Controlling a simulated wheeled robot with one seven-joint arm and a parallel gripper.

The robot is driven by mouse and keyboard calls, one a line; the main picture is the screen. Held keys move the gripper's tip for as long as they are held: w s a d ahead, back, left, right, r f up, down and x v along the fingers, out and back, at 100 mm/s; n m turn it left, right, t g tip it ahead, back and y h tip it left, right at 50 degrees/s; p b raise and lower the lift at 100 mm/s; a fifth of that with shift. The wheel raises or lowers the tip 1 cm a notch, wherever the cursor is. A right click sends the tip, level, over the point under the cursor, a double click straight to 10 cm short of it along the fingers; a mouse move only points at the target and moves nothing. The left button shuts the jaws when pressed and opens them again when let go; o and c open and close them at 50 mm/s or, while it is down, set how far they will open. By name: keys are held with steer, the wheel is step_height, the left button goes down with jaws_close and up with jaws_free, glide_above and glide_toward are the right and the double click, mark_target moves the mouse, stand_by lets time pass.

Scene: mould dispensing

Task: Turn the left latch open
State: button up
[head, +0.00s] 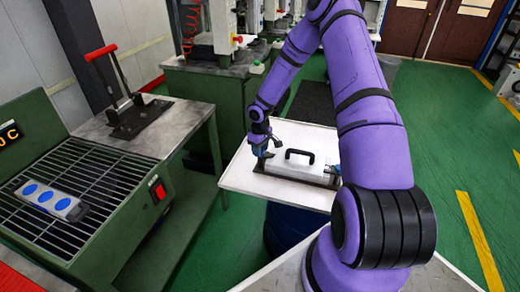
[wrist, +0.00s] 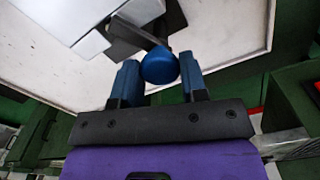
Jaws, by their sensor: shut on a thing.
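The mould (head: 305,172) is a pale metal block with a black handle (head: 299,154) on top, resting on a dark base on a white table (head: 240,179). In the wrist view the left latch (wrist: 160,67) shows a round blue knob on a dark lever beside the pale mould (wrist: 84,33). My gripper (wrist: 158,78) has its two blue fingers on either side of this knob and is shut on it. In the head view my gripper (head: 262,148) is at the mould's left end and hides most of the left latch. A blue part (head: 334,170) shows at the mould's right end.
A green machine with a wire grille (head: 75,185) stands at left, holding a grey block with blue discs (head: 46,199). Behind it is a red-handled lever press (head: 122,95). My arm crosses the view at right of the mould. Bare table lies in front of the mould.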

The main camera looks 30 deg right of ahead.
steer(key=n, duration=1.2)
steer(key=shift+n, duration=0.4)
stand_by(0.3)
steer(key=o, duration=0.9)
steer(key=shift+r, duration=0.1)
step_height(320, 180, up, 11)
steer(key=shift+f, duration=0.2)
steer(key=shift+r, duration=0.1)
